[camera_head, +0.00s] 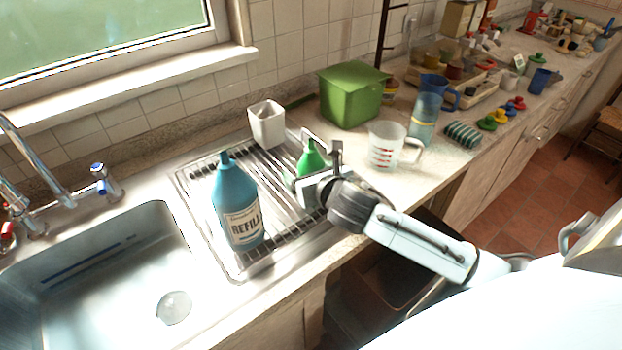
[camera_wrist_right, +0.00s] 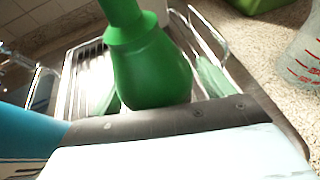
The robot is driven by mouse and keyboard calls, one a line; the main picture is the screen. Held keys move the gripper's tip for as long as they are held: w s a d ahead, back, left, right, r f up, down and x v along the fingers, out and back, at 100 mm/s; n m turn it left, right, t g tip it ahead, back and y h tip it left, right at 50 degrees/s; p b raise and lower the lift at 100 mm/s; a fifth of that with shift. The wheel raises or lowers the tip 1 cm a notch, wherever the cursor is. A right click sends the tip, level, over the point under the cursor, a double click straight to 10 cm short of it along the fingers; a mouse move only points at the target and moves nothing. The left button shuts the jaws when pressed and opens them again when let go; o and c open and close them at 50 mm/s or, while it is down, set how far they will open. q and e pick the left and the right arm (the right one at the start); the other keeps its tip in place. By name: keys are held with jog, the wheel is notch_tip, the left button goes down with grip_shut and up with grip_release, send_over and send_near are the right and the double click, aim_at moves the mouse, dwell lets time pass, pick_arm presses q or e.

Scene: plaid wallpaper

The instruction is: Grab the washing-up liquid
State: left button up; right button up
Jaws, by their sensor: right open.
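A green bottle (camera_head: 310,159) with a narrow top stands on the metal draining rack, partly hidden by my right gripper. A larger blue bottle (camera_head: 238,205) labelled "REFILL" stands upright on the rack to its left. Neither label in view says washing-up liquid. My right gripper (camera_head: 307,167) is open and low at the green bottle, with fingers to either side of it. In the right wrist view the green bottle (camera_wrist_right: 150,62) is close in front of the palm, and part of the blue bottle (camera_wrist_right: 30,145) shows at lower left. My left gripper is not in view.
A white cup (camera_head: 267,125) stands behind on the rack. A green box (camera_head: 350,94), a measuring jug (camera_head: 385,147) and a blue tumbler (camera_head: 424,122) stand to the right on the counter. The sink (camera_head: 110,265) is at the left.

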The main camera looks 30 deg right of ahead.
jog(key=c, duration=1)
